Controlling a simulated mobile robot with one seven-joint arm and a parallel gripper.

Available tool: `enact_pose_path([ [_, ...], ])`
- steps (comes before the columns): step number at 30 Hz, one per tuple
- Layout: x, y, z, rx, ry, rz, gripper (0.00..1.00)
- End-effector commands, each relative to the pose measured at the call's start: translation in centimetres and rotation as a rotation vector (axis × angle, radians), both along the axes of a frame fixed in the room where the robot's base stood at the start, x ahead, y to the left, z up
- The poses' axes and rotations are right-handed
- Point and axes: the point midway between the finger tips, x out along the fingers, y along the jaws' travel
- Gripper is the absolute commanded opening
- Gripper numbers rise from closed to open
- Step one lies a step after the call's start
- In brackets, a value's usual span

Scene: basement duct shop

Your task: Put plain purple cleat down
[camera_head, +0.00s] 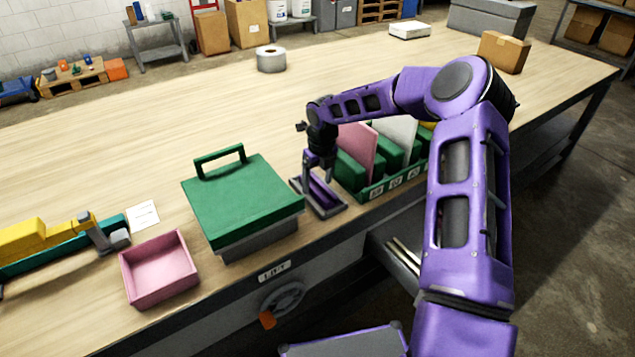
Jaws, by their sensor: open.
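A long purple piece (325,193), which looks like the plain purple cleat, lies in a narrow grey tray (338,211) near the front edge of the workbench. My gripper (318,176) points down over the tray, open, with its fingertips close above the purple piece. My fingers hide part of it, and I cannot tell whether they touch it.
A green box with a handle (243,197) stands just left of the tray. A green rack (376,190) with pink and white panels stands close on the right. A pink bin (160,270) and a yellow-and-green tool (60,245) are further left. The bench behind is mostly clear.

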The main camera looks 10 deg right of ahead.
Motion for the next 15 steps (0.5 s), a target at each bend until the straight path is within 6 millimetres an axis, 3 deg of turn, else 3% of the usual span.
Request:
enact_pose_path([
  [9,-0.7,-0.4,6.8,0.000,-0.003,-0.002,0.79],
  [15,-1.0,-0.5,10.0,0.000,-0.001,-0.001,0.79],
])
